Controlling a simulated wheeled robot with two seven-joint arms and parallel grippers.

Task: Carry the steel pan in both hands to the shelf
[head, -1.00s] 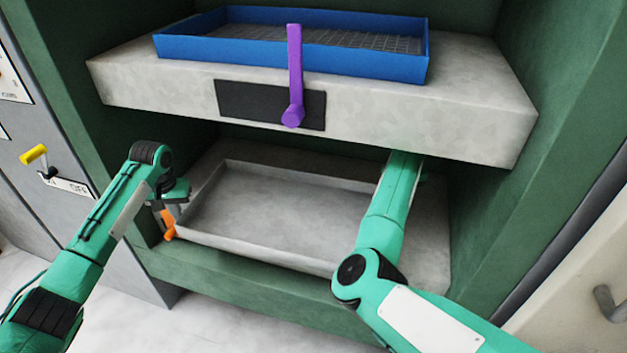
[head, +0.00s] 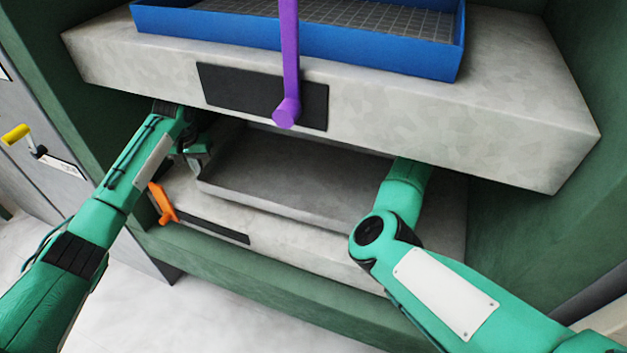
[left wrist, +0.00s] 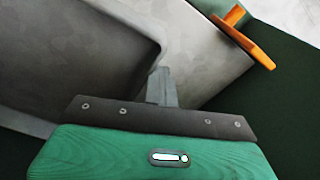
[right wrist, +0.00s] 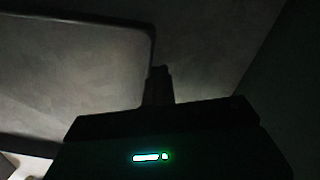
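The steel pan (head: 290,205) is a shallow grey tray in the lower bay, under the upper slab. Its back part is hidden by that slab. My left gripper (head: 195,155) is at the pan's left side; in the left wrist view its fingers (left wrist: 163,87) appear closed on the pan's wall (left wrist: 148,65) near a corner. My right gripper is hidden in the head view behind the slab and my arm. The dark right wrist view shows its fingers (right wrist: 158,87) closed at the pan's rim (right wrist: 152,50). The shelf is the pale lower slab (head: 290,235) below the pan.
The upper slab (head: 420,110) hangs low over both forearms, with a purple handle (head: 288,70) in front and a blue tray (head: 390,45) on top. An orange handle (head: 160,203) stands at the lower slab's front left. Green walls (head: 530,230) bound the bay.

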